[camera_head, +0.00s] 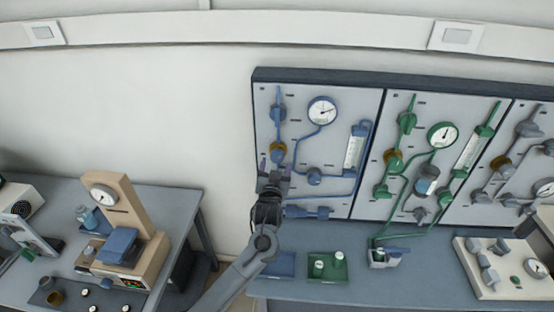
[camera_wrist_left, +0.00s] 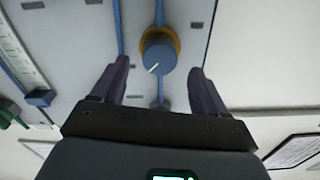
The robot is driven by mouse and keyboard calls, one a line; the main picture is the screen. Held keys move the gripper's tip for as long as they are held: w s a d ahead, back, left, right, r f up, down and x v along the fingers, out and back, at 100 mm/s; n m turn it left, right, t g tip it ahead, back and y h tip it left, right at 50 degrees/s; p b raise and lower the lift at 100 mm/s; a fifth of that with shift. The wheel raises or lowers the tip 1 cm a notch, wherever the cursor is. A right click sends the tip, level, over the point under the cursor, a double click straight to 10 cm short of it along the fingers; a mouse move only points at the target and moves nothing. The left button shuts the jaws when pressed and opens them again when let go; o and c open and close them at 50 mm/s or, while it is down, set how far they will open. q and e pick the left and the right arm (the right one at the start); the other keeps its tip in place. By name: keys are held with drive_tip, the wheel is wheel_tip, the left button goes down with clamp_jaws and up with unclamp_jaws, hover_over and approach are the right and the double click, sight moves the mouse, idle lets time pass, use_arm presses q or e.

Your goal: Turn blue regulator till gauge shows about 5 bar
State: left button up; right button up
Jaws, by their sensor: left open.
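The blue regulator (camera_head: 277,150) is a round blue knob on a yellow collar, on the left panel's blue pipework. In the left wrist view the knob (camera_wrist_left: 159,56) has a white pointer line slanting to the lower left. The blue circuit's gauge (camera_head: 322,110) is a round white dial up and right of the regulator; its dark needle points right and slightly up, but the numbers are too small to read. My left gripper (camera_head: 273,182) is open just below the regulator. In the wrist view its fingers (camera_wrist_left: 158,78) flank the knob with visible gaps. My right gripper is not in view.
The neighbouring green panel (camera_head: 412,150) has its own gauge (camera_head: 442,135) and valves. Below stand a blue tray (camera_head: 279,268), a green tray (camera_head: 327,275) with small white-topped items, and a beige block of fittings (camera_head: 505,288). A balance-like device (camera_head: 122,225) stands on the left table.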

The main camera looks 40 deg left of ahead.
sight(277, 159)
use_arm(q)
drive_tip(key=shift+x, duration=2.5)
drive_tip(key=c, duration=1.1)
drive_tip(key=m+p, duration=0.2)
drive_tip(key=p, duration=0.1)
drive_tip(key=shift+r, duration=0.2)
drive_tip(key=shift+f+m, duration=0.15)
drive_tip(key=shift+m, duration=0.25)
drive_tip(key=shift+o, duration=0.2)
drive_tip(key=o, duration=1.1)
drive_tip(key=shift+c, duration=0.2)
